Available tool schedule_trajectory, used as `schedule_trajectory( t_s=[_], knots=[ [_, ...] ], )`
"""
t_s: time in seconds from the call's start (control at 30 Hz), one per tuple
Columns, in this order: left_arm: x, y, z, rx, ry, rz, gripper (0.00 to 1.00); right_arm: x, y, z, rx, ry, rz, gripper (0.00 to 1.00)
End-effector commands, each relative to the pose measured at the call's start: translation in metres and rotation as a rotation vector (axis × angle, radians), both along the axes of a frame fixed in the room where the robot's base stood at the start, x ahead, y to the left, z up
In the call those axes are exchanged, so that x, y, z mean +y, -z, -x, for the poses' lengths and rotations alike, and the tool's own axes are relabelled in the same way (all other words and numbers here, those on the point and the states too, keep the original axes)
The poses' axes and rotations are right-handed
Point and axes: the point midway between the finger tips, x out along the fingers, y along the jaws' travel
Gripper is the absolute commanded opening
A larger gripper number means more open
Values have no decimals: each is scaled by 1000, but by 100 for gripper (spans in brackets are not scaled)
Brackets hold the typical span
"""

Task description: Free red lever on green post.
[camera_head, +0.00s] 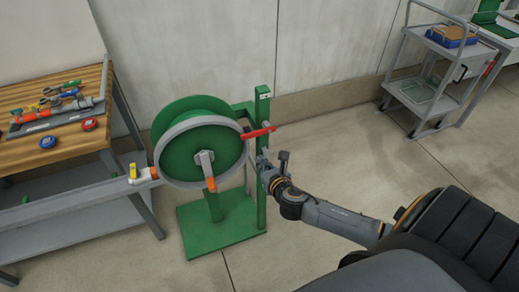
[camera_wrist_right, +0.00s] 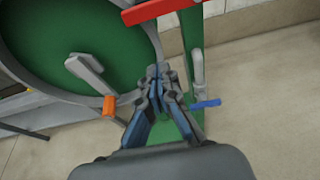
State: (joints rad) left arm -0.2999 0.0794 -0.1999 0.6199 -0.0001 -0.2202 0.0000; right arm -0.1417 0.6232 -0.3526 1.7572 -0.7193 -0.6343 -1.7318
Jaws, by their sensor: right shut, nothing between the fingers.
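The red lever (camera_head: 260,132) sticks out sideways from the upper part of the green post (camera_head: 263,105), beside the green hose reel (camera_head: 198,145). In the right wrist view the lever (camera_wrist_right: 158,9) crosses the top of the picture in front of the post (camera_wrist_right: 191,45). My right gripper (camera_head: 263,160) is just below the lever, close to the post. In the right wrist view its fingers (camera_wrist_right: 160,75) are together, with nothing between them, and appear apart from the lever. My left gripper is not in view.
The reel's crank has an orange grip (camera_head: 211,184). A small blue handle (camera_wrist_right: 206,104) sits low on the post's right side. A workbench (camera_head: 75,145) with tools stands at left, a grey cart (camera_head: 432,65) at back right. Floor right of the post is clear.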

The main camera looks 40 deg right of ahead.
Motion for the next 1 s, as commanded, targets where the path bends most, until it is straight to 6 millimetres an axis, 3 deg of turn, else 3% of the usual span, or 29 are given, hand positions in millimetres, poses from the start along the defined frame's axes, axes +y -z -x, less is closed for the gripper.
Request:
schedule_trajectory(
  t_s=[0.47, 0.5, 0.63, 1.0],
  knots=[
    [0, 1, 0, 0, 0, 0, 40, -18, 24, -79, -2, 1, -3, 0],
    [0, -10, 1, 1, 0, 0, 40, -18, 10, -77, -3, 0, -3, 0],
    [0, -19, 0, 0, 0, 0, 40, -18, -5, -76, -1, 0, -2, 0],
    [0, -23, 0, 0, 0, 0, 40, -18, -13, -76, 1, 1, -2, 0]
  ],
)
